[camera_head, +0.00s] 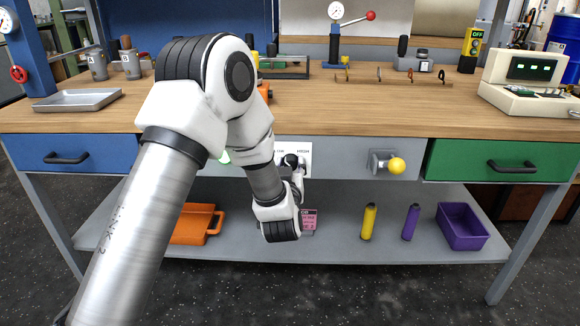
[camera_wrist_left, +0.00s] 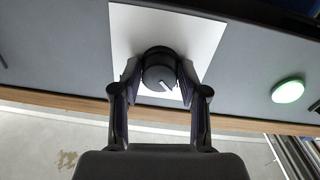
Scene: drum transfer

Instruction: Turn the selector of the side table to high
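The selector is a round black knob (camera_wrist_left: 160,70) with a white pointer line, on a white plate (camera_wrist_left: 200,30) in the left wrist view. The line slants toward the lower right there. In the head view the plate (camera_head: 305,160) is on the side table's front, with HIGH readable at its upper right and the other label partly covered. My left gripper (camera_wrist_left: 160,76) has one finger on each side of the knob, apparently touching it. In the head view my left gripper (camera_head: 296,178) and forearm hide much of the plate. My right gripper is not in view.
A green round button (camera_wrist_left: 288,91) is beside the plate. A yellow-knobbed fixture (camera_head: 396,166) and green drawer (camera_head: 500,160) are to the right; a blue drawer (camera_head: 65,155) is left. The lower shelf (camera_head: 340,240) holds an orange tray (camera_head: 190,225) and a purple bin (camera_head: 462,228).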

